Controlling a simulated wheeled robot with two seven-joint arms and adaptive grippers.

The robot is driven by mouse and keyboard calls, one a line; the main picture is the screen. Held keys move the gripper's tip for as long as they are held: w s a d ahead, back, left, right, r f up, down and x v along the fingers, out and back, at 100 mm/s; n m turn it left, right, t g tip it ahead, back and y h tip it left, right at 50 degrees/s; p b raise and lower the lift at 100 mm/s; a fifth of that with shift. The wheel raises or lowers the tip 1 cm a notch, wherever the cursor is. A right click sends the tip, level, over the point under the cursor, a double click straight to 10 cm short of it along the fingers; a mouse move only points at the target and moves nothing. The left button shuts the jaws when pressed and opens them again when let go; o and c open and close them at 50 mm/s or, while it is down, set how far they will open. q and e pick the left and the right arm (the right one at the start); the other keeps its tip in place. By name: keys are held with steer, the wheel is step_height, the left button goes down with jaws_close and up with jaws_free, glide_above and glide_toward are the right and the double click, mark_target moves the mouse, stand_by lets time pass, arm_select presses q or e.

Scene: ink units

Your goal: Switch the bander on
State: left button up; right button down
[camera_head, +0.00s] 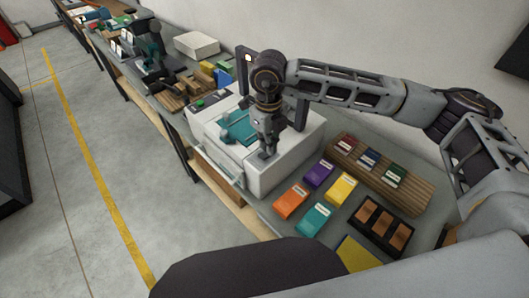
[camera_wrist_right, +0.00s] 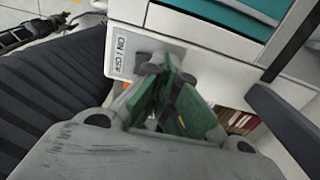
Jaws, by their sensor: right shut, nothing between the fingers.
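The bander (camera_head: 285,165) is a white boxy machine with a teal panel on top and a dark upright frame; it stands on the workbench. My right gripper (camera_head: 264,154) is over its near edge. In the right wrist view, my right gripper (camera_wrist_right: 154,66) is shut and empty, with green finger pads. Its fingertips are at a grey switch plate (camera_wrist_right: 177,50) labelled ON / OFF (camera_wrist_right: 120,52) on the white bander body (camera_wrist_right: 126,12). The fingertips cover part of the plate, so the switch position and any contact cannot be told. My left gripper is not in view.
Orange (camera_head: 291,200), purple (camera_head: 318,173), yellow (camera_head: 341,188) and teal (camera_head: 314,218) packs lie beside the bander. A wooden rack (camera_head: 375,176) and a black tray (camera_head: 358,232) are at right. A green button (camera_head: 199,103) shows behind the bander. The floor at left is clear.

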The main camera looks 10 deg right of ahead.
steer(key=shift+r+p, duration=0.8)
steer(key=shift+r, duration=2.2)
